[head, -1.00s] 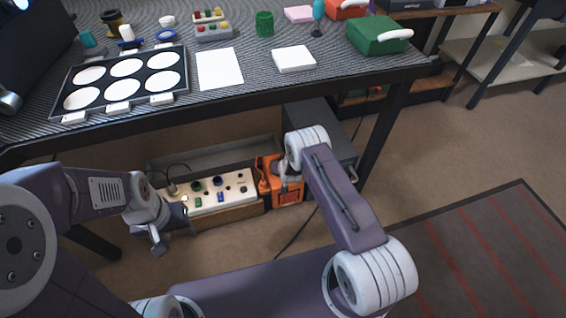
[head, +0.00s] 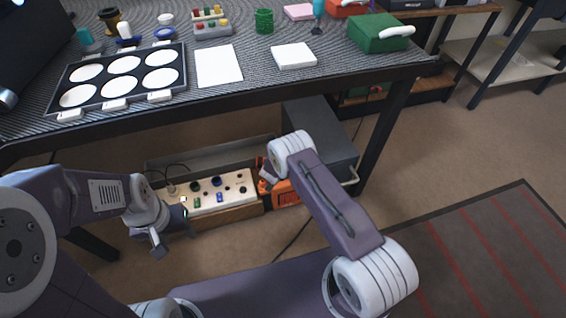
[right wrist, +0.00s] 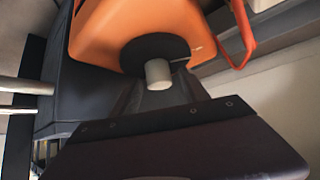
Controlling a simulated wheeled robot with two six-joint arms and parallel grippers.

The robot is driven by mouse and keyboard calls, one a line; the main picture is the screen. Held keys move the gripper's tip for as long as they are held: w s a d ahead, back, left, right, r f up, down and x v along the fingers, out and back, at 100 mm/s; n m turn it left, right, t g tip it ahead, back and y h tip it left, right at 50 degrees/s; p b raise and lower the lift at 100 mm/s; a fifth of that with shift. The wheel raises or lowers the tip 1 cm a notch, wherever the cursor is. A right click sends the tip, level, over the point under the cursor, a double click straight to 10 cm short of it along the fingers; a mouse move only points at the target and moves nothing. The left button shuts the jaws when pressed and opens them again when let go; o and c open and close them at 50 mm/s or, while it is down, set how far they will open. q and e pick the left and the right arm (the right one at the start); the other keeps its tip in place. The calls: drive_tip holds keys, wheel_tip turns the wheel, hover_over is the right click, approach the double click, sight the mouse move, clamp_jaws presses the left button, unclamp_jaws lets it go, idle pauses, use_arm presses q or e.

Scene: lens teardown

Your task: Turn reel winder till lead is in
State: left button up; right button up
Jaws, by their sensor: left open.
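An orange reel (head: 287,193) stands on the floor under the table, mostly hidden in the head view by my right arm's wrist. In the right wrist view the reel's orange body (right wrist: 135,28) fills the top, with a black round hub and a pale grey winder knob (right wrist: 158,73) on it. My right gripper (right wrist: 158,92) is at the knob, with dark finger parts beside and below it; whether they close on it I cannot tell. My left gripper (head: 172,236) is open and empty, in front of the left end of the cream socket panel (head: 232,184). I cannot make out the lead clearly.
The panel sits in a wooden-sided box left of the reel. A dark grey cabinet (head: 325,135) stands right behind the reel. The table (head: 250,93) overhangs both. A dark cable runs over the open floor in front. A red-striped mat (head: 500,245) lies at right.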

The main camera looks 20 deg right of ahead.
drive_tip(key=p+v, duration=0.6)
drive_tip(key=v, duration=0.3)
idle(0.4)
